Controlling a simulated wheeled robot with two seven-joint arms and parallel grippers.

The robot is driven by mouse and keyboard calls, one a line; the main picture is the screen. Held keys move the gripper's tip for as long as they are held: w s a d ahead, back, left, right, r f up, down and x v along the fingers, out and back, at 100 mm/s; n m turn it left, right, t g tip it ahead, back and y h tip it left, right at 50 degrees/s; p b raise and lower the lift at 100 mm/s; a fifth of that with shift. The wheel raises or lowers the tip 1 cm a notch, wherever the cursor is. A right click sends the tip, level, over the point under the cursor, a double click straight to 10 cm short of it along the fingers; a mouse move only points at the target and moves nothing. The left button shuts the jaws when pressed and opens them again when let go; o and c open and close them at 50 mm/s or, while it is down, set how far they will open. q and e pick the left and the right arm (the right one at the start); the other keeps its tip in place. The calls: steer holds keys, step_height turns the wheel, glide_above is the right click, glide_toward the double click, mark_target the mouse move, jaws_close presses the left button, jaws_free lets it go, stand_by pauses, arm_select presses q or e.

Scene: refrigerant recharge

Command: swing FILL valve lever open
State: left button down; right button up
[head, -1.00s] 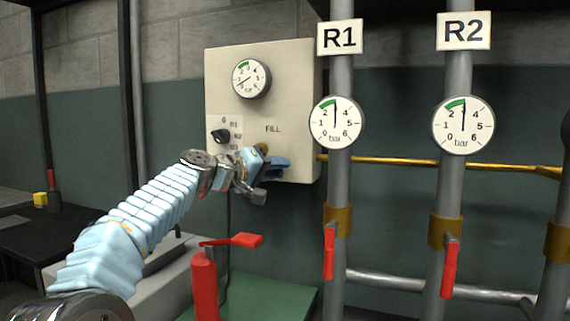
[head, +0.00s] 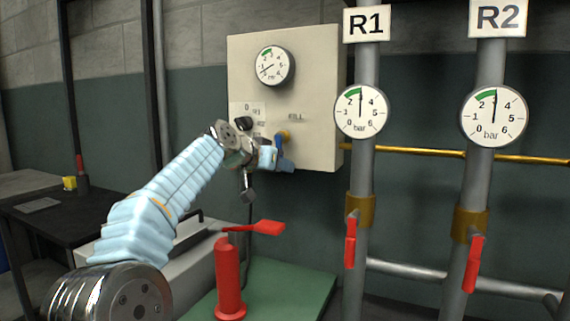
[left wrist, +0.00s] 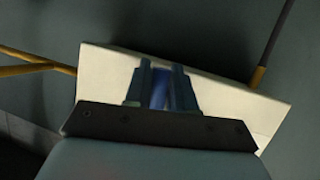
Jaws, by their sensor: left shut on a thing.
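The FILL valve on the beige panel (head: 325,80) has a brass stem (head: 286,134) and a blue lever (head: 279,146), below the FILL label. The lever points down, slightly tilted, and its lower part is hidden by my gripper. My left gripper (head: 284,163) is at the lever, its fingers closed around it. In the left wrist view the blue lever (left wrist: 160,92) shows between the two dark blue-grey fingers of my left gripper (left wrist: 158,86), with the panel behind. My right gripper is not in view.
The panel has a gauge (head: 273,66) and a black selector knob (head: 246,123). Pipes R1 (head: 362,170) and R2 (head: 480,180) stand to the right with gauges and red levers. A red post with a red handle (head: 229,275) stands on a green surface (head: 290,285) below.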

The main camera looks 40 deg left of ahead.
arm_select(q)
steer(key=shift+a+m, duration=0.3)
steer(key=shift+m, duration=0.1)
steer(key=shift+y, duration=0.4)
steer(key=c, duration=1)
jaws_free()
steer(key=shift+c, duration=0.2)
steer(key=shift+s, duration=0.15)
steer(key=v, duration=1.3)
steer(key=shift+s+r+b, duration=0.25)
steer(key=shift+r+b, duration=0.05)
steer(key=shift+b, duration=0.15)
steer(key=shift+a, duration=0.1)
